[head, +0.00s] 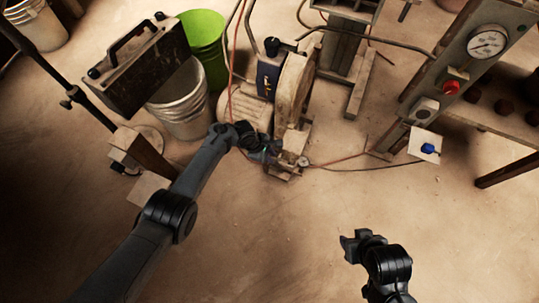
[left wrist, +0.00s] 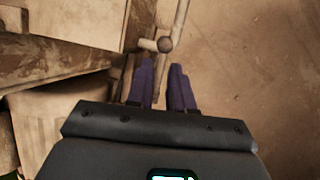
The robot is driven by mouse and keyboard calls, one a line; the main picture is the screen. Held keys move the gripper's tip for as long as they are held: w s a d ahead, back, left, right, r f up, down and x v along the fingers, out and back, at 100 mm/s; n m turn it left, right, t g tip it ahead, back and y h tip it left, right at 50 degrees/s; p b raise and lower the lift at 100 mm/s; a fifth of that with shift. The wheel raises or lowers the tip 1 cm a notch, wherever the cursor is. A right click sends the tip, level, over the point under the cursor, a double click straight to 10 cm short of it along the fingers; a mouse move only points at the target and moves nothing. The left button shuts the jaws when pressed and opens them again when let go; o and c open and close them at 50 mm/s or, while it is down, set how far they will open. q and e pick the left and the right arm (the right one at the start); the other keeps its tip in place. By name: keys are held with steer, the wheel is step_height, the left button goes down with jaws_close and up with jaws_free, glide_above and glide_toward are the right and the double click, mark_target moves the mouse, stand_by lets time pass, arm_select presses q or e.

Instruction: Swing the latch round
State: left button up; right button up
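My left gripper (head: 268,153) is low beside the base of the wheel-like machine (head: 293,90) in the head view. The knob lies in line with the gap, not between the fingers. In the head view the latch is too small to make out. My right gripper (head: 352,245) is over bare floor, its fingers unclear.
A green bucket (head: 205,32), a metal bucket (head: 183,105) and a dark toolbox (head: 140,62) stand left of the machine. A press column with a gauge (head: 487,42) and a red button (head: 451,88) is at right. The floor in front is clear.

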arm_select(q)
jaws_close()
stand_by(1.3)
